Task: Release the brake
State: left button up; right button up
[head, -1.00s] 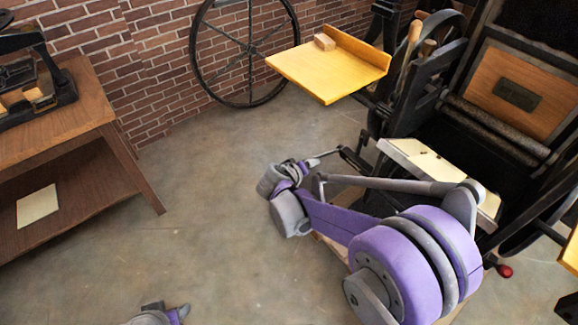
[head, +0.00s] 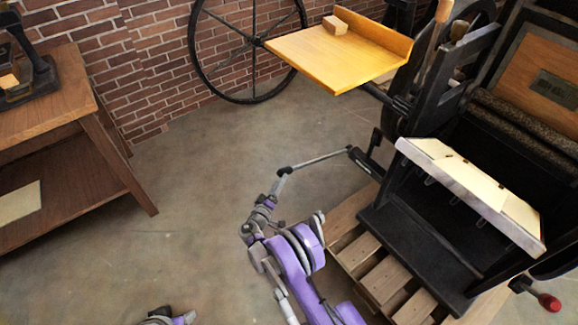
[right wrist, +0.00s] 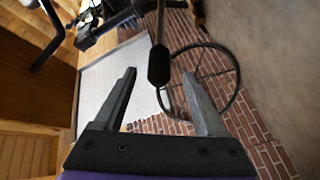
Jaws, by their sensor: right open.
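A thin metal lever with a black grip (head: 283,170) sticks out left from the press (head: 420,240), low on its side. I take it for the brake lever, though no label shows. My right gripper (head: 272,188) is at the lever's outer end. In the right wrist view the black grip (right wrist: 159,66) shows between the two spread fingers of my right gripper (right wrist: 166,90), with gaps at both sides. Whether a finger touches it I cannot tell. Part of my left gripper (head: 168,317) shows at the bottom edge; its jaws are not clear.
A yellow wooden tray (head: 340,60) with a small block (head: 335,25) juts out above the lever. A pallet (head: 375,270) lies under the press. A red-knobbed handle (head: 548,301) is at lower right. A wooden table (head: 60,120) stands left. The floor between is clear.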

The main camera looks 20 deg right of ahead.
jog(key=b+x, duration=0.1)
jog(key=x, duration=0.8)
jog(key=shift+w+d, duration=0.15)
jog(key=shift+d, duration=0.05)
grip_shut()
dwell(1.1)
